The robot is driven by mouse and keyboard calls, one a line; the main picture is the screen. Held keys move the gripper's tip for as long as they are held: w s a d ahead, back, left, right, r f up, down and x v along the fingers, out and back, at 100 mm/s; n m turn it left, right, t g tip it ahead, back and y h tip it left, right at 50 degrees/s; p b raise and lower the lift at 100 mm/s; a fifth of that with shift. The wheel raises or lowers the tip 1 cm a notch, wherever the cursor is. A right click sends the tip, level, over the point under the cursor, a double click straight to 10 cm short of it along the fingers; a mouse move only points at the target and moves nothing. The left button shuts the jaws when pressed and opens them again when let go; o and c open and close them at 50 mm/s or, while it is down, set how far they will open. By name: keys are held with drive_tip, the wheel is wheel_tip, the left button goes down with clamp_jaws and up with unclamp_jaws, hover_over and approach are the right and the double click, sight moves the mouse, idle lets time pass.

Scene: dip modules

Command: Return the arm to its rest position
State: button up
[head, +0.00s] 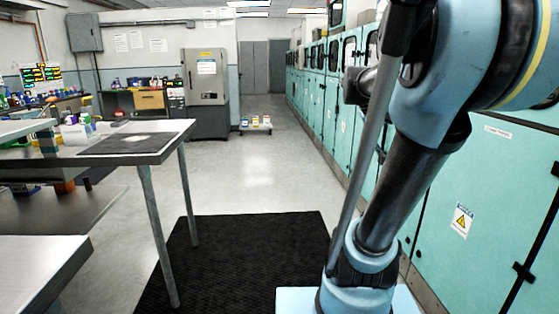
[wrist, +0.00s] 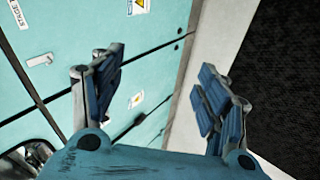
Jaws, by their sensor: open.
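My gripper (wrist: 160,98) shows in the wrist view with its two dark blue-padded fingers spread wide apart. It is open and nothing is between the fingers. Beyond it are the teal cabinet fronts (wrist: 150,45) and a strip of pale floor. In the head view my arm rises on the right side, folded close to my body in front of the cabinets, and the gripper itself is not visible there.
A row of teal cabinets (head: 345,130) runs along the right, close to my arm. A metal table (head: 165,140) stands at the left. A black mat (head: 245,260) lies on the floor ahead. The aisle floor (head: 260,170) beyond is clear up to a low cart (head: 255,125).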

drive_tip(key=s+a+f+y, duration=0.3)
drive_tip(key=s+a+f, duration=0.5)
drive_tip(key=f, duration=0.3)
drive_tip(key=s+a+f+y, duration=0.4)
drive_tip(key=s+a+f, duration=0.4)
drive_tip(key=a+f, duration=0.2)
drive_tip(key=shift+s+f, duration=0.4)
drive_tip(key=shift+f, duration=0.4)
